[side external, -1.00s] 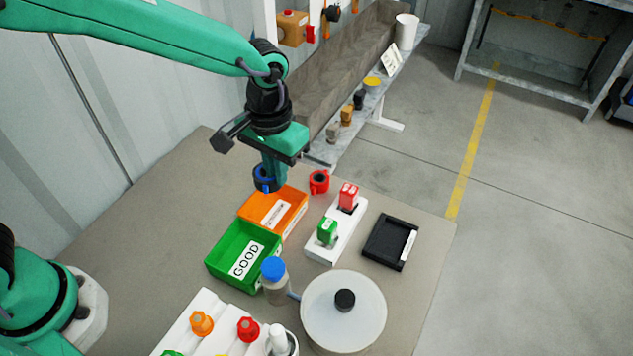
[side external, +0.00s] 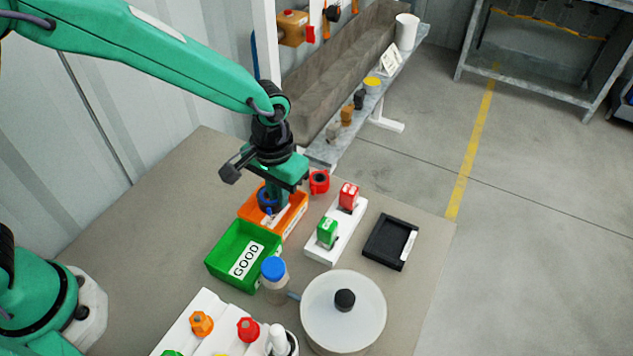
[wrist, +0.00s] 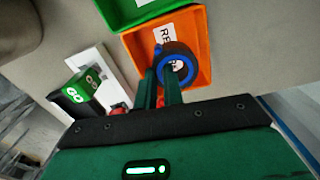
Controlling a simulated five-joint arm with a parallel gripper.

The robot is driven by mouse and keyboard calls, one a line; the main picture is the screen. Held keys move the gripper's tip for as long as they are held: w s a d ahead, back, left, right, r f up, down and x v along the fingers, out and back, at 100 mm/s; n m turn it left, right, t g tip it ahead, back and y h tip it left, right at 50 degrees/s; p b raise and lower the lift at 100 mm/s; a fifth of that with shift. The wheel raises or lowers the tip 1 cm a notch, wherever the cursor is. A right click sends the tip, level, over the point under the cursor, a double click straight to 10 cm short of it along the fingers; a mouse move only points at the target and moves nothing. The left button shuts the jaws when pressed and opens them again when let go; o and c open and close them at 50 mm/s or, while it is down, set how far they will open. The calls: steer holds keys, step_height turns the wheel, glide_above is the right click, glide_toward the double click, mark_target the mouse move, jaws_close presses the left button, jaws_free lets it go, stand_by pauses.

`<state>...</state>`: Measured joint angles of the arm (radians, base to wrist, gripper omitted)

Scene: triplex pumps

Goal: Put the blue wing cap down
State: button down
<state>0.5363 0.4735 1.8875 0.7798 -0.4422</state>
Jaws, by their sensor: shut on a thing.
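The blue wing cap (wrist: 177,62) is a dark blue ring with a small wing; it also shows in the side external view (side external: 266,199). My gripper (wrist: 163,84) is shut on the cap, with the fingers at its near edge. In the side external view my gripper (side external: 273,196) points down over the orange bin (side external: 292,215). In the wrist view the cap appears over the orange bin (wrist: 196,27), whose label is partly covered. I cannot tell whether the cap touches the bin floor.
A green bin (side external: 228,277) labelled GOOD adjoins the orange bin. A red ring part (side external: 319,182) stands close behind. A white holder (side external: 322,252) carries green and red blocks. A black tray (side external: 386,246) lies right. A blue-capped bottle (side external: 274,279) stands in front.

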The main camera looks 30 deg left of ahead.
steer(key=shift+f, duration=1.8)
steer(key=shift+f, duration=0.15)
steer(key=c, duration=1.5)
jaws_free()
step_height(320, 180, up, 12)
steer(key=shift+r, duration=0.15)
steer(key=shift+r, duration=0.1)
